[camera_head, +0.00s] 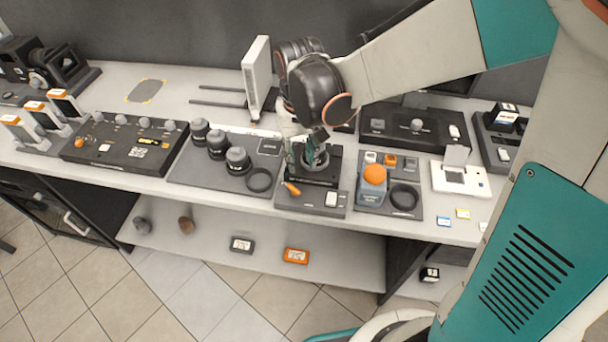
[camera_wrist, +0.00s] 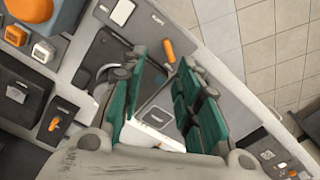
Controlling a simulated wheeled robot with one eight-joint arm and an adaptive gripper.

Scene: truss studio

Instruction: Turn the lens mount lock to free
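The lens mount is a dark block on a grey base (camera_head: 312,199), with a round ring (camera_head: 315,158) partly behind my gripper. A small orange lever (camera_head: 291,188) sits at the left of its base. In the wrist view the orange lever (camera_wrist: 168,50) shows between and just beyond the fingertips, with printed letters near it that I cannot read. My gripper (camera_head: 303,158) is over the mount, pointing down. In the wrist view its two green fingers (camera_wrist: 160,65) are apart, with nothing held between them. Whether a finger touches the mount is hidden.
Several black lenses (camera_head: 217,143) stand on a mat to the left. An orange-topped jar (camera_head: 374,183) stands close on the right. A white upright panel (camera_head: 257,72) and a black control box (camera_head: 412,127) are behind. The table's front edge is close to the mount.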

